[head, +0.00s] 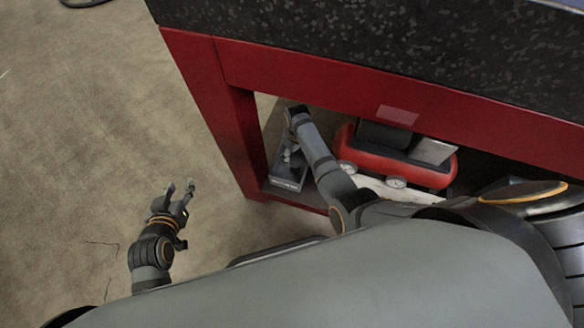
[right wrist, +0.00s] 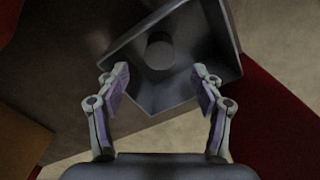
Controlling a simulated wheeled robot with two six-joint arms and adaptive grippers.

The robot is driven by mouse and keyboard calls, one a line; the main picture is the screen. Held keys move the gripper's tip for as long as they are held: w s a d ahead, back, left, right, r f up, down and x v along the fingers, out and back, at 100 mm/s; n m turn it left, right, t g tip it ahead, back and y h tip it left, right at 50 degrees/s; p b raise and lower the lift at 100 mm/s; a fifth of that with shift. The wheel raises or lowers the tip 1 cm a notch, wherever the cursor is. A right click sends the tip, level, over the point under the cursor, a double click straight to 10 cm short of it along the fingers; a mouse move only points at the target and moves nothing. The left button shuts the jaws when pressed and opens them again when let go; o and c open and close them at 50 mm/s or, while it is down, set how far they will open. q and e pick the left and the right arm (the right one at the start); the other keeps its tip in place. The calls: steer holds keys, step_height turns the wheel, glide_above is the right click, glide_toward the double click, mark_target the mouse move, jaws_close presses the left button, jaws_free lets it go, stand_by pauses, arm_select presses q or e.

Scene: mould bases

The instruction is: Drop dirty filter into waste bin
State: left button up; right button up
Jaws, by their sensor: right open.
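A square dark grey bin (right wrist: 203,63) fills the upper middle of the right wrist view. A short dark grey cylinder (right wrist: 160,50), which looks like the filter, shows inside it. In the head view the bin (head: 288,178) stands low beneath the red table, by its left leg. My right gripper (right wrist: 162,85) is open and empty over the near part of the bin, its fingers apart and clear of the cylinder. In the head view the right gripper (head: 291,156) is small and partly hidden. My left gripper (head: 178,195) is open and empty over the floor at left.
The red table frame (head: 235,125) with a dark speckled stone top (head: 330,35) surrounds my right arm. A red machine with round gauges (head: 425,172) stands right of that arm under the table.

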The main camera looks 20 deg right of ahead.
step_height(320, 180, up, 8)
steer(key=shift+f, duration=0.25)
stand_by(0.7)
